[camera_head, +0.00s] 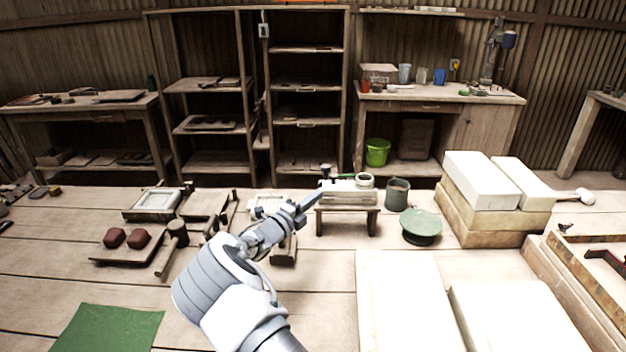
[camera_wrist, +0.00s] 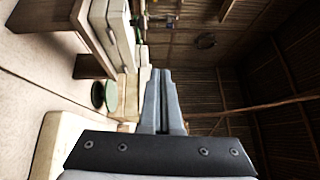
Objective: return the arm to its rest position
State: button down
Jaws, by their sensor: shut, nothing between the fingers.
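My gripper (camera_head: 318,192) is at the end of my grey and white arm, above the middle of the wooden table, in the head view. Its fingers are together with nothing between them. They point toward the back right, near a small wooden stand (camera_head: 346,210); whether they touch anything on it I cannot tell. In the wrist view the closed fingers (camera_wrist: 162,95) show in the middle, pointing up in the picture past the table's objects toward the wall.
Stacked pale blocks (camera_head: 497,200), a grey-green pot (camera_head: 397,194) and a green round lid (camera_head: 421,227) stand at the right. White slabs (camera_head: 398,305) lie in front. A green mat (camera_head: 108,329) lies at the front left. Two dark red lumps (camera_head: 127,238) sit on a board.

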jog(key=s+d+r+m+g+y+p, duration=0.1)
jog(key=s+d+r+m+g, duration=0.5)
jog(key=s+d+m, duration=0.5)
jog(key=s+d+r+m+g+y+p, duration=0.1)
jog(key=s+d+r+m+g+y, duration=0.1)
jog(key=s+d+r+m+g, duration=0.7)
jog(key=s+a+r+m+t+y+p, duration=0.1)
jog(key=s+a+r+m+t+y, duration=0.1)
jog(key=s+m, duration=0.6)
jog(key=s+a+r+m+t+y+p, duration=0.1)
jog(key=s+a+r+m+t+y, duration=0.1)
jog(key=s+m, duration=0.7)
jog(key=s+a+r+m+t+y+p, duration=0.1)
jog(key=s+m+y, duration=0.3)
jog(key=s+m, duration=0.4)
jog(key=shift+s+a+r+m+t, duration=0.3)
jog(key=shift+s+a+r+t, duration=0.2)
jog(key=shift+s, duration=0.55)
